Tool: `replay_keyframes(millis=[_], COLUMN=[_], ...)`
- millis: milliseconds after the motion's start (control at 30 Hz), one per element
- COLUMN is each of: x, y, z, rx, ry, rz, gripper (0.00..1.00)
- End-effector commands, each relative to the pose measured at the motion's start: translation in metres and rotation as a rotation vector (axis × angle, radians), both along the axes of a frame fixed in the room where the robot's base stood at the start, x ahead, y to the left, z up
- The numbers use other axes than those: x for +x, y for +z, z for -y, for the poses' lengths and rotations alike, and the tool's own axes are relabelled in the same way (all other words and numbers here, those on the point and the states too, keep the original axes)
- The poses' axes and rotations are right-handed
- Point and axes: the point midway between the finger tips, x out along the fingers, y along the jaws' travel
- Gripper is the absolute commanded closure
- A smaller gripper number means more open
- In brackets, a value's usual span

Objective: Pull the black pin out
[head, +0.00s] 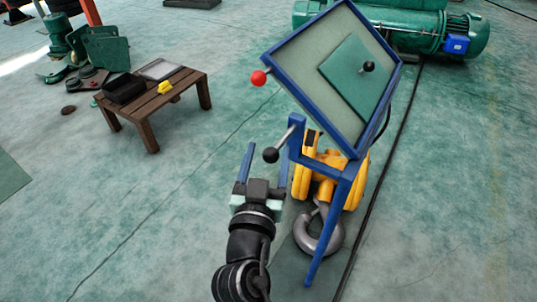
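A black ball knob (270,155) on a short grey rod sticks out to the left from the upright of a blue frame (297,135); I take it for the black pin. A second, smaller black knob (368,66) stands on the green plate of the tilted panel. My gripper (266,152) is open, with its two blue fingers spread on either side of the ball knob in the picture. The knob appears between the fingers; I cannot tell its depth relative to them, and I see no finger touching it.
A red ball knob (258,77) juts from the left of the tilted panel (305,65). A yellow hoist block (328,170) with a grey hook (318,232) sits behind the frame. A low wooden table (150,103) stands left. Floor between is clear; a black cable (385,170) runs right.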

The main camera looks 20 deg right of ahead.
Motion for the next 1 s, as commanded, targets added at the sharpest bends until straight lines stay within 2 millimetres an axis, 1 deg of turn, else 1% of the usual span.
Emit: replay_keyframes(millis=[167, 267, 367, 600, 700, 833, 1000], x=[-0.004, -0.014, -0.029, -0.074, -0.089, -0.103, -0.112], y=[-0.001, -0.002, -0.003, -0.003, -0.003, -0.003, -0.001], z=[0.000, -0.005, -0.015, -0.040, -0.049, -0.058, -0.063], rx=[0.000, -0.002, -0.001, 0.001, 0.001, -0.001, 0.000], ry=[-0.004, -0.004, -0.002, 0.000, 0.000, 0.002, 0.001], rz=[-0.001, -0.003, -0.003, -0.003, -0.003, -0.003, -0.001], gripper=[0.33, 0.33, 0.33, 0.33, 0.33, 0.33, 0.33])
